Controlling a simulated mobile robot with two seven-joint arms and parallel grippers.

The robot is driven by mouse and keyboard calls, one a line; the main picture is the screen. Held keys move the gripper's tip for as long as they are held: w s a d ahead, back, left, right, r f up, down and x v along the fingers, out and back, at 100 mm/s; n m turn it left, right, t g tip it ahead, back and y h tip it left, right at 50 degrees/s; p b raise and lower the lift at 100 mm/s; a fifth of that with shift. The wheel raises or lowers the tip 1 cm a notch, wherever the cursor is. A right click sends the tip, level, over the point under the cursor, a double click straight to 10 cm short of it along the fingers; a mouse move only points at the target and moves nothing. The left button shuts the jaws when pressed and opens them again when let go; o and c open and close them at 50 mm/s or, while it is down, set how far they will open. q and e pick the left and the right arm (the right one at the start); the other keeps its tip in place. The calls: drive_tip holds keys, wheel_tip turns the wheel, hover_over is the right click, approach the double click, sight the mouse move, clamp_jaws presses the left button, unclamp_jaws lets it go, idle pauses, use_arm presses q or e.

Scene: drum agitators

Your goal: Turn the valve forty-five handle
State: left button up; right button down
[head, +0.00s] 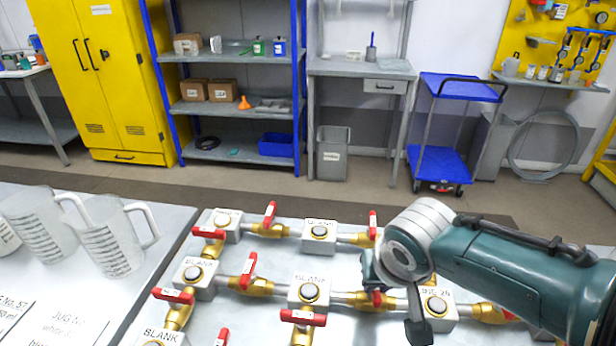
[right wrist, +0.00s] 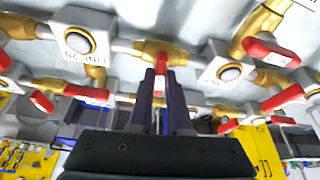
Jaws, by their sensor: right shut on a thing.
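A panel of brass valves with red lever handles fills the lower middle of the head view. My right gripper (head: 374,284) reaches in from the right, over a brass valve (head: 358,299) between two grey blocks. In the right wrist view its two dark fingers (right wrist: 161,98) are shut on a red handle (right wrist: 159,82), one finger on each side. In the head view the gripper hides most of this handle. I cannot read a number forty-five on any valve. My left gripper is not in view.
Neighbouring red handles (head: 249,268) and blocks with round caps, such as one marked BLANK (head: 309,292), stand close by. Clear measuring jugs (head: 112,243) are on the table at left. Shelves (head: 240,107) and a blue cart (head: 440,165) stand across the floor.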

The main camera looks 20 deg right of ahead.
drive_tip(key=shift+w+a+m+h, duration=0.1)
drive_tip(key=shift+m+h, duration=0.2)
drive_tip(key=shift+m, duration=0.5)
drive_tip(key=c, duration=0.9)
unclamp_jaws()
drive_tip(key=shift+o, duration=0.2)
drive_tip(key=p+v, duration=0.4)
drive_tip(key=v, duration=0.6)
drive_tip(key=shift+w, duration=0.1)
